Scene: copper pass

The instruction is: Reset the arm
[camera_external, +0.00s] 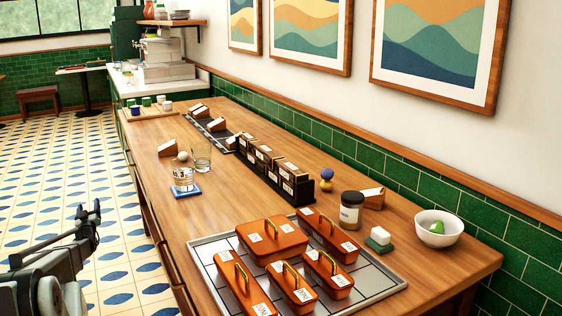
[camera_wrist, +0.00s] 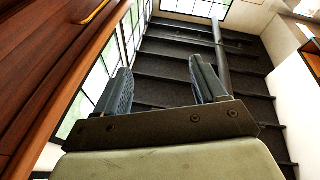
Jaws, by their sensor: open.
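My gripper (camera_external: 88,217) is at the left of the external view, raised beside the long wooden counter (camera_external: 230,221) and over the tiled floor. Its two fingers are apart with nothing between them. In the wrist view my gripper (camera_wrist: 162,88) also shows open and empty, with dark beams and window panes beyond it. No part of the gripper touches the counter or anything on it in these views.
A metal tray (camera_external: 202,247) with several orange lidded boxes stands at the counter's near end. A white bowl (camera_external: 453,236) holds a green thing at the right. A glass (camera_external: 201,158), a black file row (camera_external: 272,176) and a dark jar (camera_external: 351,210) stand farther along. The floor (camera_external: 70,170) is clear.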

